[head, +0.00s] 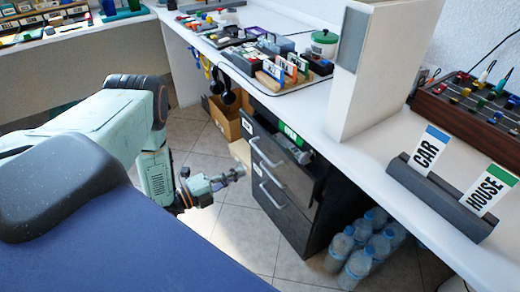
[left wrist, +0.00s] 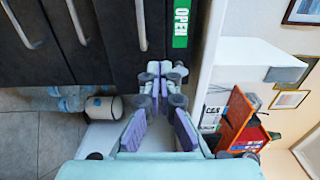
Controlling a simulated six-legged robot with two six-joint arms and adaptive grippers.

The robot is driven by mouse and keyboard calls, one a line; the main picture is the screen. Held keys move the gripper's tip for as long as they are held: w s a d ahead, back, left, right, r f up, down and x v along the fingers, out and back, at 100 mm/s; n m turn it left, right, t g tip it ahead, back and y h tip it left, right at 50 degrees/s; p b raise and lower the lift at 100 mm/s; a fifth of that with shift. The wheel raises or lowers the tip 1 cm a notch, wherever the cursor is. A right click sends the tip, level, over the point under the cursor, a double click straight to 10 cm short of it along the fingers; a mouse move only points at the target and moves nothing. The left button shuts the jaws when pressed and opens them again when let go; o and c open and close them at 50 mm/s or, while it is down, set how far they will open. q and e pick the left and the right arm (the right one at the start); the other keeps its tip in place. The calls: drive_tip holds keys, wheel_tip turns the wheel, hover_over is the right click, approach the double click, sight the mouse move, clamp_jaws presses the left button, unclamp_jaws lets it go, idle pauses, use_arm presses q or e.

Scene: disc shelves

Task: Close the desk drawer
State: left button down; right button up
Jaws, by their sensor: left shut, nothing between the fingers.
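The dark desk drawer unit (head: 285,205) stands under the white desk, with silver handles on its front. Its top drawer (head: 258,143) appears pulled out, with a dark interior and a grey object showing behind its front. A green label (head: 291,133) sits by it; in the left wrist view the label (left wrist: 181,22) reads OPEN. My left gripper (head: 238,173) is shut and empty, left of the drawer fronts in the head view. In the left wrist view my gripper (left wrist: 159,70) points towards the dark fronts and handles; whether it touches is unclear. My right gripper is not in view.
Water bottles (head: 358,262) stand on the floor right of the drawer unit. A cardboard box (head: 226,118) is behind it. The white desktop (head: 310,112) holds a tray of small items, a white divider (head: 375,65) and CAR and HOUSE cards. The tiled floor (head: 235,225) before the drawers is clear.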

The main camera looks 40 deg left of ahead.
sight(281, 153)
use_arm(q)
drive_tip(key=b+x, duration=0.4)
drive_tip(key=x, duration=0.8)
drive_tip(key=shift+w+d+b, duration=0.2)
drive_tip(key=shift+w+b, duration=0.15)
drive_tip(key=shift+w, duration=0.1)
